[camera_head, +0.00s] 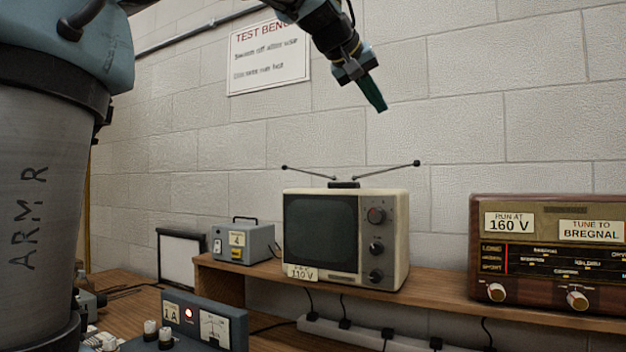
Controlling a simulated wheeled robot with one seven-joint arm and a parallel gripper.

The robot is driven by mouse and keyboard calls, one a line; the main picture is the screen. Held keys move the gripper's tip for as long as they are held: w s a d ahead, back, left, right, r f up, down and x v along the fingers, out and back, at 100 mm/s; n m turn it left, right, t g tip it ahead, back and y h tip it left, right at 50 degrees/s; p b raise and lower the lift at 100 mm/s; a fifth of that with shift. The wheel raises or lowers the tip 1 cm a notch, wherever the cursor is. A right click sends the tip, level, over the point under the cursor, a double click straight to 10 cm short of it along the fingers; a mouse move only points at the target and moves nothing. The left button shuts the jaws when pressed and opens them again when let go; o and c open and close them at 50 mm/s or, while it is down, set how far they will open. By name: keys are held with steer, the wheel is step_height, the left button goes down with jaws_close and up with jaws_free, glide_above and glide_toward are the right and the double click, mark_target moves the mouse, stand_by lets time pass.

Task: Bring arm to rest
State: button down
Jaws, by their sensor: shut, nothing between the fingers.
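My gripper (375,97) hangs from the arm at the top middle of the head view. Its dark green fingers are together, with nothing between them, and they point down and slightly right. It is in the air in front of the block wall, above the television (345,237) and apart from everything. My arm comes in from the top edge, and its large column fills the left side.
A wooden shelf (440,302) carries a grey box (243,243), the television with two raised antennas, and a brown radio (550,250). A metered unit (205,320) with a red lamp stands lower left. A sign (268,60) hangs on the wall.

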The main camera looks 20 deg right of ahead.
steer(key=w+a+f+n+y, duration=0.1)
steer(key=w+a+f+y, duration=0.15)
steer(key=a+f, duration=0.55)
steer(key=w+a+f+n+g+y, duration=0.1)
steer(key=w+a+f+y, duration=0.2)
steer(key=f, duration=1)
steer(key=w+a+f+n+y, duration=0.1)
steer(key=w+a+f, duration=0.2)
steer(key=a+f, duration=0.55)
steer(key=s+a+f+n+g+y, duration=0.1)
steer(key=s+a+f+g, duration=0.1)
steer(key=s+a+f, duration=0.6)
steer(key=s+a+f+n+g+y, duration=0.1)
steer(key=s+a+f+y, duration=0.1)
steer(key=s+a+f, duration=0.6)
step_height(320, 180, down, 8)
steer(key=shift+a+r+g, duration=0.2)
steer(key=shift+a+g, duration=0.2)
steer(key=shift+a, duration=0.35)
